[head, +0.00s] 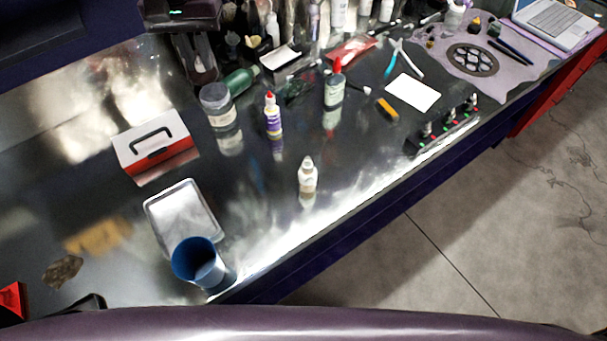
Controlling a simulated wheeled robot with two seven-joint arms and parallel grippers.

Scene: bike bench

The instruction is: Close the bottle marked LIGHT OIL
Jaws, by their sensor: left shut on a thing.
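No label reads clearly, so I cannot tell which bottle is marked LIGHT OIL. A small white bottle (308,177) stands upright near the bench's front edge; whether its pale tip is a cap or a bare nozzle is unclear. A purple-labelled bottle (273,120) with a red top stands behind it to the left. Only a dark part of my left gripper (88,303) seems to show at the bottom left, far from these bottles. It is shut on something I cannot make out. My right gripper is out of view.
A blue cup (197,262) stands by a metal tray (185,214) at the front edge. A red-and-white box (153,145) and a grey-lidded jar (217,104) stand behind. A socket rack (440,128) sits at right. Bench around the white bottle is clear.

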